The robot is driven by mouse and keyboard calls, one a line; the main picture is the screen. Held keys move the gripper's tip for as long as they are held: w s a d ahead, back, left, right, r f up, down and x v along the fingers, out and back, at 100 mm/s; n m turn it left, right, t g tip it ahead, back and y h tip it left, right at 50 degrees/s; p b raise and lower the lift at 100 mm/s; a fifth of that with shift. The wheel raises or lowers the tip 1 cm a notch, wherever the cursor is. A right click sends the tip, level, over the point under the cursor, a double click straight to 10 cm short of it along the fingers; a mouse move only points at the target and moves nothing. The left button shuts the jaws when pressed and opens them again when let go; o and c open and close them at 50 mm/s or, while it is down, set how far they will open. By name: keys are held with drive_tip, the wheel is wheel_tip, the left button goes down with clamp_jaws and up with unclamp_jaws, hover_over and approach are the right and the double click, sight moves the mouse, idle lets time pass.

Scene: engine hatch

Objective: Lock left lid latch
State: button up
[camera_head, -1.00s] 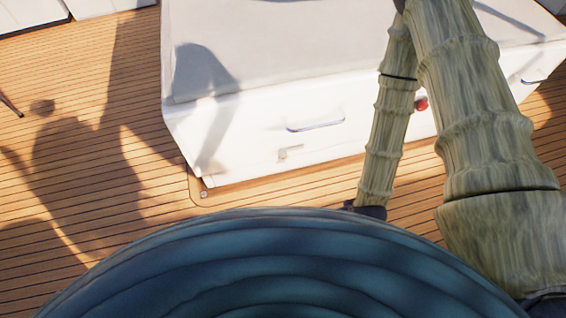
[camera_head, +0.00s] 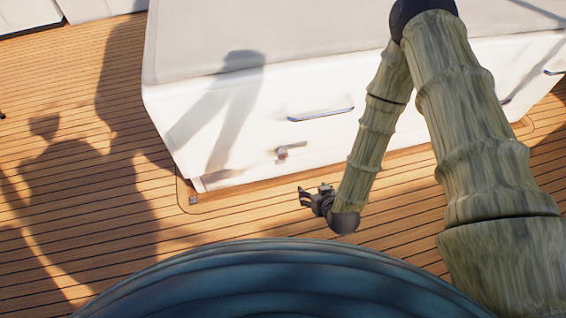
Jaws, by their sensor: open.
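The engine hatch (camera_head: 190,120) is a white box with a grey padded top. A small latch (camera_head: 283,153) shows low on its front face, below a blue-grey handle (camera_head: 320,114); whether it is locked is too small to tell. My gripper (camera_head: 302,197) hangs over the deck in front of the hatch, just below and right of the latch in the picture. Its dark fingers point left, are apart and hold nothing. They do not touch the latch.
A second handle (camera_head: 553,72) is at the far right of the hatch front. The plank deck (camera_head: 100,190) is clear to the left and in front. My own shadow falls on the deck and hatch. White panels (camera_head: 30,15) stand at the top left.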

sight(284, 158)
drive_tip(key=w+a+f+t+y+b, duration=0.1)
drive_tip(key=w+a+f+t+b, duration=0.3)
drive_tip(key=w+f+b, duration=0.55)
drive_tip(key=w+a+f+t+y+b, duration=0.1)
drive_tip(key=w+a+f+t+b, duration=0.3)
drive_tip(key=b, duration=1.1)
drive_tip(key=shift+n+t+h, duration=0.3)
drive_tip(key=b+x, duration=0.2)
drive_tip(key=x, duration=0.1)
drive_tip(key=f+b+x, duration=0.1)
drive_tip(key=b+x, duration=0.1)
drive_tip(key=x, duration=0.2)
drive_tip(key=b+x, duration=0.3)
drive_tip(key=x, duration=0.1)
drive_tip(key=shift+w+d+f, duration=0.15)
drive_tip(key=shift+d+f, duration=0.1)
drive_tip(key=shift+d, duration=0.15)
drive_tip(key=shift+r+x, duration=0.2)
drive_tip(key=shift+x, duration=0.7)
drive_tip(key=c, duration=1)
